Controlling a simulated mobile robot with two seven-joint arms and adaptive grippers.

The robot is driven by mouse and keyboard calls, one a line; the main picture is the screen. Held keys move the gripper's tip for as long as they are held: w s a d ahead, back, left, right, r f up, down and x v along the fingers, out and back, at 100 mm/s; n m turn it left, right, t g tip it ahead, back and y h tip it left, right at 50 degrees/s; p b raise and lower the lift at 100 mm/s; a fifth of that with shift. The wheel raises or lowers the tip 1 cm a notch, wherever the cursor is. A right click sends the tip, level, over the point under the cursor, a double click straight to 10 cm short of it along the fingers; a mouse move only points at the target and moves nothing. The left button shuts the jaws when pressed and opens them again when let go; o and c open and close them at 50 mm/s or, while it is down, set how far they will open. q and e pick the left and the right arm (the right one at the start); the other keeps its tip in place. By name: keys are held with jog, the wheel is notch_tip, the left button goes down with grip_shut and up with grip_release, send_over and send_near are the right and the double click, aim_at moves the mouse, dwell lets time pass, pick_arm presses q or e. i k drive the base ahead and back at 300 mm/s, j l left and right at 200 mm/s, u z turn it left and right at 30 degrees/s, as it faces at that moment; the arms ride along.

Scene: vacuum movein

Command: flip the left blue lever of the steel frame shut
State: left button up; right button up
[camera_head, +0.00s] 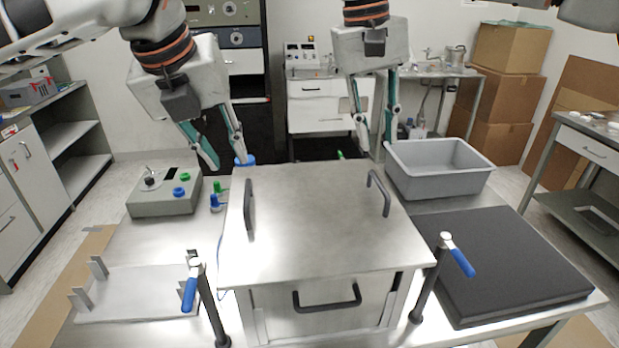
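The steel frame (320,220) stands mid-table as a box with a flat top and black handles. The left blue lever (188,294) hangs downward from the top of a dark post at the frame's front left. The right blue lever (460,260) slants down to the right from its post at the front right. My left gripper (229,165) is above the frame's back left corner, far behind the left lever, its fingers apart and empty. My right gripper (376,147) is above the back right edge, fingers apart and empty.
A grey control box (165,195) and small blue and green knobs stand left of the frame. A metal bracket plate (130,292) lies at front left. A grey bin (440,168) is at back right, with a black pad (510,265) in front of it.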

aim_at(196, 265)
jog(key=k, duration=1.5)
